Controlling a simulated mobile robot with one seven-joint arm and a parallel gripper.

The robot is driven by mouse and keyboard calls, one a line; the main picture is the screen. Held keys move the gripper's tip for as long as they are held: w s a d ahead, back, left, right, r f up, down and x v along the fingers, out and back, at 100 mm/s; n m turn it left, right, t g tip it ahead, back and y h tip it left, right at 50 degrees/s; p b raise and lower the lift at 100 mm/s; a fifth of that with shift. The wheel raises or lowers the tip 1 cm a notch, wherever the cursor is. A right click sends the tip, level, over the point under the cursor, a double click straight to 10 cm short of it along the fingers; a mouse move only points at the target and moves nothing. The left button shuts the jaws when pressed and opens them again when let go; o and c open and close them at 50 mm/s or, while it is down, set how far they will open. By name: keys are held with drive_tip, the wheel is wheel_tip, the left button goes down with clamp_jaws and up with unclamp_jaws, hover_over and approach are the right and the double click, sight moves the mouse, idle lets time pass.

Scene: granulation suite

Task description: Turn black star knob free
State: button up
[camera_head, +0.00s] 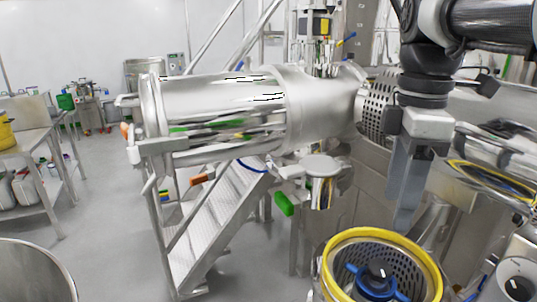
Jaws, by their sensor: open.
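My gripper (405,215) hangs at the right, its grey fingers pointing down. It is open, with nothing seen between the fingers, which overlap from this side. Below it stands a round perforated metal basket (421,275) with a yellow rim. I cannot tell for sure whether this is the black star knob; no clear star shape shows.
A large horizontal steel cylinder (215,105) fills the middle, with metal steps (210,235) below it. A green-handled fitting (284,204) sticks out left of my gripper. Shiny steel equipment crowds the right. Grey floor (110,240) is clear at the left, beside a shelved table (30,118).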

wheel_tip(320, 180, up, 4)
drive_tip(key=shift+r, duration=0.1)
idle(0.4)
